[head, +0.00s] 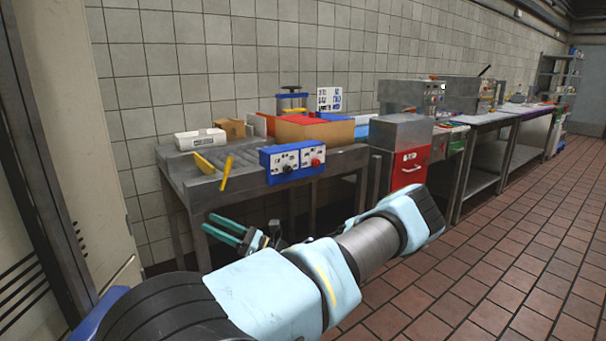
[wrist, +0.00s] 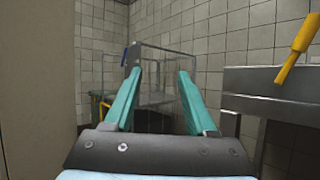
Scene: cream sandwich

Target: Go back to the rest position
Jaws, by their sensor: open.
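My gripper (head: 228,230) is in front of the left part of the metal table in the head view, below the height of its top. In the wrist view my gripper (wrist: 160,92) shows two teal fingers spread apart with nothing between them. It is open and empty. My arm reaches across the lower middle of the head view, bent back toward the left.
The metal table (head: 172,165) holds a blue control box (head: 292,158), a cardboard box (head: 315,131) and a yellow handle (head: 226,170). A metal frame (wrist: 165,50) stands beyond my fingers. The tiled floor (head: 480,260) at the right is clear.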

